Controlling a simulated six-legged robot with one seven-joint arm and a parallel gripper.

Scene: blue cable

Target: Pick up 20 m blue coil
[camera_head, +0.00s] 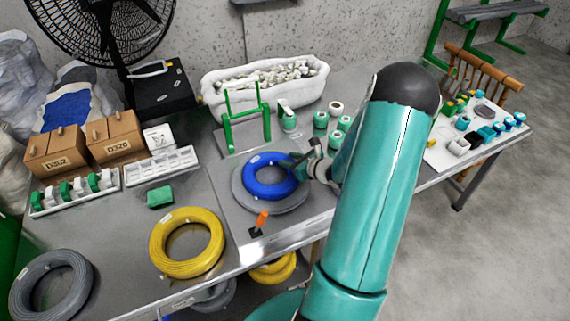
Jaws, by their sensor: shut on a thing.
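The blue coil (257,189) is a thick ring of blue cable. It lies on or just above a round grey disc (291,204) on the metal bench; I cannot tell if it is clear of the disc. My gripper (298,166) is at the right edge of the blue coil and is shut on its rim. The fingertips are small and partly hidden by my teal arm, which comes in from the lower right.
A yellow coil (160,256) and a grey coil (22,291) lie to the left. A green frame (228,132) stands behind the disc, near a white tub (206,88). Several green-and-white spools stand behind.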

